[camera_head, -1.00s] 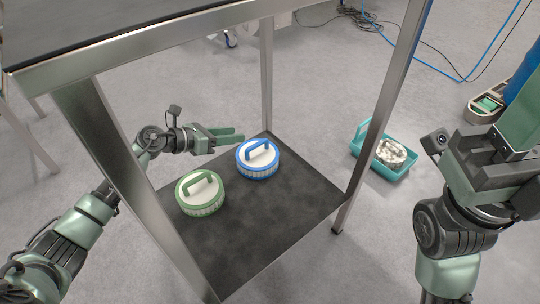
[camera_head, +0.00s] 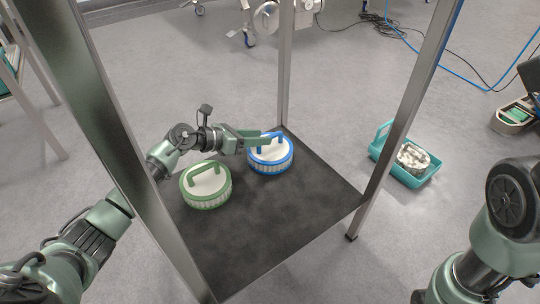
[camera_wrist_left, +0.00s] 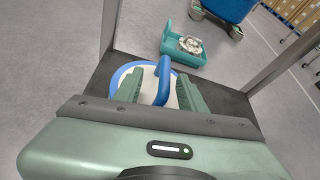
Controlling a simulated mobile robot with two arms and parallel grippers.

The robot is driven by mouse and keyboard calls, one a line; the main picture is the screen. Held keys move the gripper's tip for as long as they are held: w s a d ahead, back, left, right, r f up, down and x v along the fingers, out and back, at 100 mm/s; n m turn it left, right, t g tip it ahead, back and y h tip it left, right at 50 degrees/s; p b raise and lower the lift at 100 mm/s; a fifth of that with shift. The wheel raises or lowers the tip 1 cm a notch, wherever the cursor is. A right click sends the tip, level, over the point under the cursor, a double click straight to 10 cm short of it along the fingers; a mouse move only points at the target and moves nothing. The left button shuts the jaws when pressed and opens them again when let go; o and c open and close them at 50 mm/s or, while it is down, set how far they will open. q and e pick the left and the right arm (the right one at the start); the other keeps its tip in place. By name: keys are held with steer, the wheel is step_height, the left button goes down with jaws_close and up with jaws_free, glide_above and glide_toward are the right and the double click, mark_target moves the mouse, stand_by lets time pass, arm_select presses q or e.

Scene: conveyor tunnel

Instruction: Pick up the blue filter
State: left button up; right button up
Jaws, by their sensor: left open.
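The blue filter (camera_head: 271,157) is a round white-topped filter with a blue rim and a blue arched handle. It sits on the dark lower shelf (camera_head: 270,220) of a metal-framed stand. My left gripper (camera_head: 262,139) reaches in from the left at its handle, with fingers open. In the left wrist view the blue handle (camera_wrist_left: 163,80) stands between the two green fingers (camera_wrist_left: 160,77), with a gap visible; the filter's near part is hidden by the gripper body. My right arm shows at the right edge of the head view, but its gripper is out of view.
A green filter (camera_head: 205,188) sits on the same shelf, close to the left of the blue one. Metal posts (camera_head: 400,120) stand around the shelf. A teal basket (camera_head: 398,168) holding a whitish round item is on the floor to the right. The shelf's front is clear.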

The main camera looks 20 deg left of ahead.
mark_target(271, 135)
arm_select(q)
steer(key=b+x, duration=0.2)
steer(key=x, duration=0.1)
steer(key=shift+w+d+f+b, duration=0.1)
steer(key=shift+d+f+b, duration=0.05)
steer(key=shift+d+b, duration=0.25)
steer(key=shift+w+d, duration=0.3)
jaws_close()
stand_by(0.9)
